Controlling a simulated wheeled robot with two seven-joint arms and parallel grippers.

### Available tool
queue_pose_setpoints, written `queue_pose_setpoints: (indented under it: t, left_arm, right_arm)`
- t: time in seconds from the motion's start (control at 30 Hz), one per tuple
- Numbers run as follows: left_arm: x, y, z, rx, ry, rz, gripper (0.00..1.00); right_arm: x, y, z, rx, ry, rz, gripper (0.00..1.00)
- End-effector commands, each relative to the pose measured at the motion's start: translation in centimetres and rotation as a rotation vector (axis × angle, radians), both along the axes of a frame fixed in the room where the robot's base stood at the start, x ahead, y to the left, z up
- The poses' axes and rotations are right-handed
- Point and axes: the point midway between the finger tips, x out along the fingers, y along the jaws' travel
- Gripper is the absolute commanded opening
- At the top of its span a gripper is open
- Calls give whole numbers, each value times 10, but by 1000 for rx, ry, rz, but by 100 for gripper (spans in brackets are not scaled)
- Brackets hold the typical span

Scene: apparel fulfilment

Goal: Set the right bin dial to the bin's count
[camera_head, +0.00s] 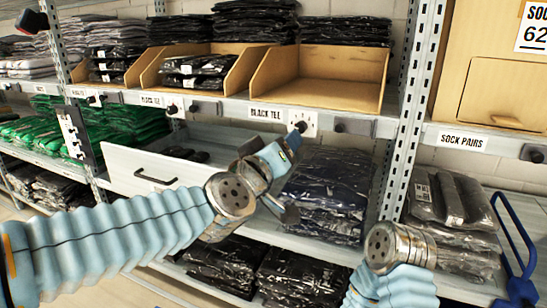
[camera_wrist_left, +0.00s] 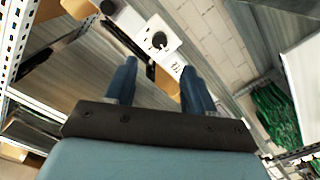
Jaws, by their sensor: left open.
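The right bin (camera_head: 318,80) is an open cardboard bin on the upper shelf, and I see no packs in it. Its dial (camera_head: 302,124) is a white plate with a dark round knob on the shelf edge, right of a BLACK TEE label (camera_head: 266,113). The dial also shows in the left wrist view (camera_wrist_left: 159,40), beyond the fingers and between them. My left gripper (camera_wrist_left: 157,66) is open and empty, apart from the knob. In the head view, its hand is just below left of the dial and its fingertips are hard to make out. My right arm shows at lower right, without its gripper.
Two bins with black packs (camera_head: 196,68) stand left of the right bin, with more dials on the shelf edge. A white drawer (camera_head: 150,168) juts out below. Dark bagged garments (camera_head: 325,195) sit under the dial. A metal upright (camera_head: 402,120) stands to the right.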

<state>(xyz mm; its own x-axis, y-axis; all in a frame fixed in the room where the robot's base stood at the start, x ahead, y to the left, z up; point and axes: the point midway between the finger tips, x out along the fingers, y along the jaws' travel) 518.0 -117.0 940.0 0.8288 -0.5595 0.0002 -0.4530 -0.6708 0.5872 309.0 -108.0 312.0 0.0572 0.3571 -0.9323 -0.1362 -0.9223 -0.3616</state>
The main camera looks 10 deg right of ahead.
Motion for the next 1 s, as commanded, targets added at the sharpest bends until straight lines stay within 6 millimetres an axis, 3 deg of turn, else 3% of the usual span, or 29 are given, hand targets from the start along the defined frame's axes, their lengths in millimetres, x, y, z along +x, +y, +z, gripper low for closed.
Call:
queue_pose_setpoints:
  t: [0.23,0.67,0.77,0.83,0.87,1.0]
  left_arm:
    - [-29,20,0,0,0,-1,54]
    - [-29,23,-7,11,7,3,54]
    - [-15,26,-39,58,45,18,54]
    - [1,33,-81,114,95,33,54]
    - [8,37,-102,142,123,42,54]
    - [32,68,-219,282,281,66,54]
  right_arm:
    - [0,-1,0,-1,0,-1,43]
    - [0,0,-1,-1,-1,0,43]
    - [0,0,-1,-1,-1,0,43]
    - [0,0,-1,-1,-1,0,43]
    - [0,0,-1,-1,-1,0,43]
    - [0,0,-1,-1,-1,0,43]
